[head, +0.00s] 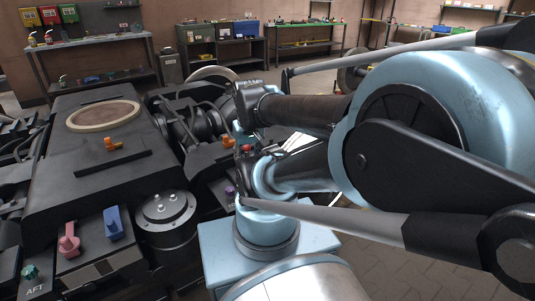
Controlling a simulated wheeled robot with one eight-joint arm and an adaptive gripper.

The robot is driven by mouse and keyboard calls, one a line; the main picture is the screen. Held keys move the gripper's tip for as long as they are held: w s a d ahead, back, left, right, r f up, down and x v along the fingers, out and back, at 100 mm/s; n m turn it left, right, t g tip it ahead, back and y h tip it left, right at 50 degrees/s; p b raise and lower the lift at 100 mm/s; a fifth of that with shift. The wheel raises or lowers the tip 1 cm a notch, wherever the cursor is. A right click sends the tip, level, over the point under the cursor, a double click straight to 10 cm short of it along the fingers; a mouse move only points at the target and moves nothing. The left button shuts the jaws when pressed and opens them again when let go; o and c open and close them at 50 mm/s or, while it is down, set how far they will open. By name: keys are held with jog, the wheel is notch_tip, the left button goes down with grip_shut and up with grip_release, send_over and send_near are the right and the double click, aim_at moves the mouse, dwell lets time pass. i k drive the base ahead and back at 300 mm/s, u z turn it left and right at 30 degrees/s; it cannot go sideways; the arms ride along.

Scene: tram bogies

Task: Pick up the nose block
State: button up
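I cannot tell for certain which piece is the nose block. Small coloured pieces lie on the dark bogie frame (75,190): a pink piece with an upright knob (69,240), a blue block (113,223), an orange piece (113,144) by a raised bar, and a second orange piece (229,140) close to my wrist. A teal knob (30,271) sits at the near left corner, by the letters AFT. A small purple piece (229,191) is beside my arm's base. My arm reaches back over the bogie's right side. My gripper's fingers cannot be made out there among dark parts.
A round dark cylinder with bolts (166,213) stands up from the frame. Cables and hoses crowd the middle. Workbenches (90,45) with bins line the back wall. Open paved floor (400,245) is at the right.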

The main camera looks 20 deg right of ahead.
aim_at(226, 143)
jog(key=k, duration=0.5)
jog(key=z, duration=1.5)
jog(key=i, duration=0.95)
jog(key=u, duration=0.95)
